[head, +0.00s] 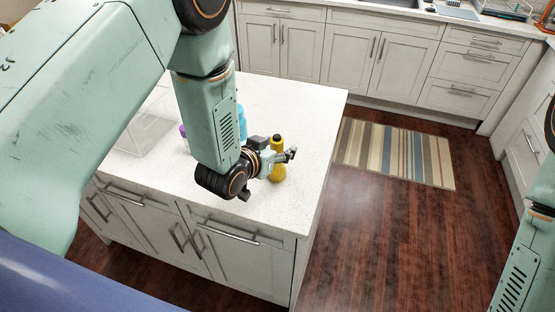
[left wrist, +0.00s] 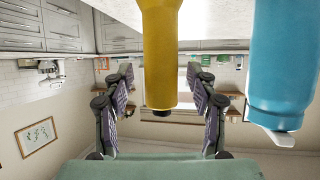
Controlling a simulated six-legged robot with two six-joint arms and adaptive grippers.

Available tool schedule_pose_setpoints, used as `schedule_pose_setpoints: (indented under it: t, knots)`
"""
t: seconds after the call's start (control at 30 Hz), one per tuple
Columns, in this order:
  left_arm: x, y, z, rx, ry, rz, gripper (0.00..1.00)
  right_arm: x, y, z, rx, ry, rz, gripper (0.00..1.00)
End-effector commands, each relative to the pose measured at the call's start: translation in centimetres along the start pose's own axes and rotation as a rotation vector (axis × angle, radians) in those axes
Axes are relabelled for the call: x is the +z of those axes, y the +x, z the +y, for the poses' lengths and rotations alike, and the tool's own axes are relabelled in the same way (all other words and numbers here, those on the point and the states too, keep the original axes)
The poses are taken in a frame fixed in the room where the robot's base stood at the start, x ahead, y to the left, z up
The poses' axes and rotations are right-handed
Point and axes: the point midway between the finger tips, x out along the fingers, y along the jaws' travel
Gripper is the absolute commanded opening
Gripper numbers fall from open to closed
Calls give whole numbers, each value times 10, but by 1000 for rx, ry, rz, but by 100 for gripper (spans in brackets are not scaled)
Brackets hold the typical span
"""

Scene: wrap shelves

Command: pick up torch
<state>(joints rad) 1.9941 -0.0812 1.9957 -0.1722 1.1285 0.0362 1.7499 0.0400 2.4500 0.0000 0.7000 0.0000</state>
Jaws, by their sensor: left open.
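The torch, a yellow flashlight-like cylinder with a dark end (head: 278,172), stands upright on the white island counter in the head view. In the left wrist view the picture is upside down, and the yellow torch (left wrist: 160,50) hangs from the top between the two fingers. My left gripper (head: 272,164) is at the torch, its fingers spread on either side. In the left wrist view the left gripper (left wrist: 165,88) is open, with gaps visible between both fingers and the torch. My right gripper is out of the picture; only part of its arm shows at the right edge.
A blue bottle (left wrist: 287,65) stands close beside the torch; in the head view it is partly behind my left arm (head: 242,122). A purple thing (head: 183,131) and a clear box (head: 145,132) are farther left on the counter (head: 300,110). The counter's right edge is near.

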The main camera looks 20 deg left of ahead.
Motion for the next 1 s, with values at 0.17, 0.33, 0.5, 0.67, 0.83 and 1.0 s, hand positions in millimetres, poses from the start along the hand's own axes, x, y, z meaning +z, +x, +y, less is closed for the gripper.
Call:
schedule_pose_setpoints:
  t: [0.17,0.33,0.5,0.67,0.83,1.0]
  knots:
    - [0,4,0,0,0,1,58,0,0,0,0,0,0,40]
    - [0,4,0,0,0,1,55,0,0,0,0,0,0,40]
    - [0,4,0,0,0,1,40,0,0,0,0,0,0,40]
    - [0,4,0,0,0,1,27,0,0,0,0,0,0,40]
    - [0,4,0,0,0,0,12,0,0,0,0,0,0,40]
    - [0,4,0,0,0,0,0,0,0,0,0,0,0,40]
